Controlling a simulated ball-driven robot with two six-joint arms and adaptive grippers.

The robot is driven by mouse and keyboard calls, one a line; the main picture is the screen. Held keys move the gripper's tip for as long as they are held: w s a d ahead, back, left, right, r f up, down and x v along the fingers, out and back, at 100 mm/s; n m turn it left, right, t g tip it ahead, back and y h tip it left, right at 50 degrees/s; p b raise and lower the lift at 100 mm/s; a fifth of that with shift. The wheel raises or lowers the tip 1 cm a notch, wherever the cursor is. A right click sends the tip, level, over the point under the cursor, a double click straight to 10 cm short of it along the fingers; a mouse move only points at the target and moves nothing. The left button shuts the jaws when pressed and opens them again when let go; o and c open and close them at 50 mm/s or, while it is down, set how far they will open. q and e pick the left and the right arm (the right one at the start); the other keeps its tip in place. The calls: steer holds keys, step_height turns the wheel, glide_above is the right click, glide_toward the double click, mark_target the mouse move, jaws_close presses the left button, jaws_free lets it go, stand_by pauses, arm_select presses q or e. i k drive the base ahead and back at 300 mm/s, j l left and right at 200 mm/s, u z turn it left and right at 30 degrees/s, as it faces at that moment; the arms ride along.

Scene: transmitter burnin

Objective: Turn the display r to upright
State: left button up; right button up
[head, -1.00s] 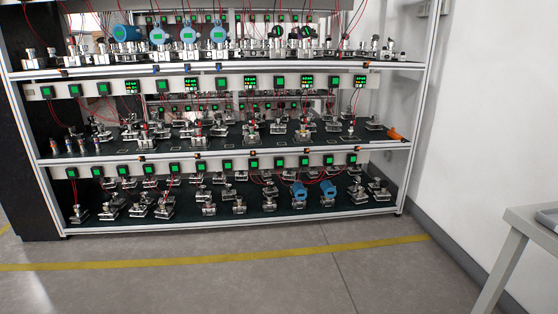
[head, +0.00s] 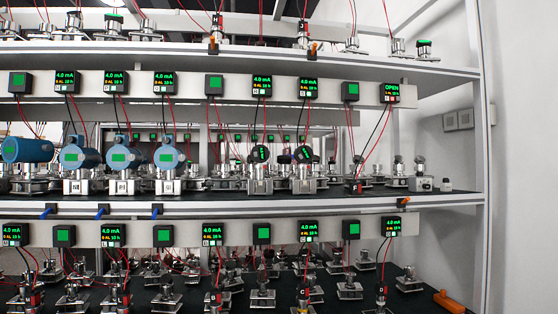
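Two transmitters with round black heads stand on the middle shelf. The left one (head: 260,155) has a small green display that looks tilted. The right one (head: 303,154) also has a tilted green display. The letters on their bases are too small to read surely, so I cannot tell which is r. Black display boxes above them read 4.0 mA, one over the left head (head: 262,85) and one over the right head (head: 309,88). Neither of my grippers is in view.
Blue transmitters (head: 82,156) stand left of the black heads. A rail with black boxes (head: 214,85) runs above the middle shelf (head: 440,200). Red and black wires hang in front. An orange tool (head: 449,302) lies at lower right. A white wall (head: 525,150) bounds the right side.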

mark_target(263, 152)
steer(key=i+l+z, duration=0.1)
steer(key=i+z, duration=0.85)
steer(key=z, duration=0.2)
steer(key=i+j+z, duration=0.15)
steer(key=i+z, duration=0.2)
steer(key=i+l+z, duration=0.3)
steer(key=i, duration=0.2)
steer(key=i+z, duration=0.35)
steer(key=i, duration=0.15)
steer(key=u, duration=2.7)
steer(key=l, duration=0.1)
